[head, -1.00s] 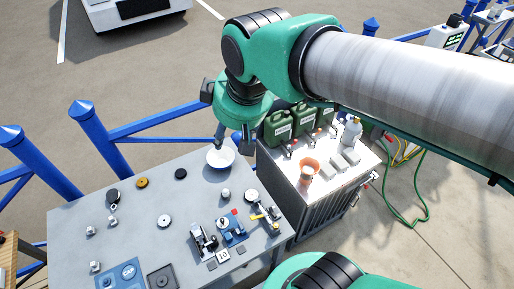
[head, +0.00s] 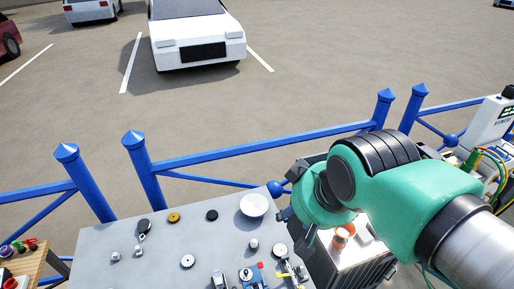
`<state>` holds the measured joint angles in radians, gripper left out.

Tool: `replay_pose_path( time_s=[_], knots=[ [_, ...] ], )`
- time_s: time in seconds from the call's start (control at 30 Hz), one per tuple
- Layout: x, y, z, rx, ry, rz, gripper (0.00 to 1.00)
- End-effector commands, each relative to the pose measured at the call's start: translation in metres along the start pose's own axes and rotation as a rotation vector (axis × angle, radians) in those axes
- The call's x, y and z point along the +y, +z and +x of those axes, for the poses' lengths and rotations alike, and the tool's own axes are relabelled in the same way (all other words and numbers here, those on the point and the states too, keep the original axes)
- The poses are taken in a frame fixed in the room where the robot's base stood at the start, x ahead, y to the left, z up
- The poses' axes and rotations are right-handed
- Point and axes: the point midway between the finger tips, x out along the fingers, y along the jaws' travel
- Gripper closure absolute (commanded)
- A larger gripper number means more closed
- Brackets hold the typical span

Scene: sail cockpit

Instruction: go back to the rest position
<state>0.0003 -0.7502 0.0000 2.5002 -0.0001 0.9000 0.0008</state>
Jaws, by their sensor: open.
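My gripper (head: 296,226) shows only in part, below and left of my green wrist, near the right edge of the grey table (head: 110,240). Its jaws are open and I see nothing between them. The wrist hides much of it. A white bowl (head: 254,206) stands on the table just left of my gripper, apart from it as far as I can see. My arm reaches in from the lower right.
Small metal parts, a dial (head: 187,261) and a yellow ring (head: 174,217) lie on the table. A cabinet (head: 345,262) with an orange cup (head: 340,238) stands right, partly behind my arm. A blue railing (head: 265,148) runs behind. Open pavement and parked cars lie beyond.

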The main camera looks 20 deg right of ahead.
Motion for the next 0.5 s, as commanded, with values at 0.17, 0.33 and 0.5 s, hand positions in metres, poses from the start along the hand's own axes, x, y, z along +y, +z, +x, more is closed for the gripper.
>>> replay_pose_path(
  time_s=[0.17, 0.33, 0.5],
  knots=[
    [0.000, 0.010, 0.018, 0.000, 0.000, -0.001, 0.56],
    [0.000, 0.022, 0.042, 0.000, 0.000, -0.001, 0.56],
    [0.000, 0.035, 0.066, 0.000, 0.000, -0.001, 0.56]
  ],
)
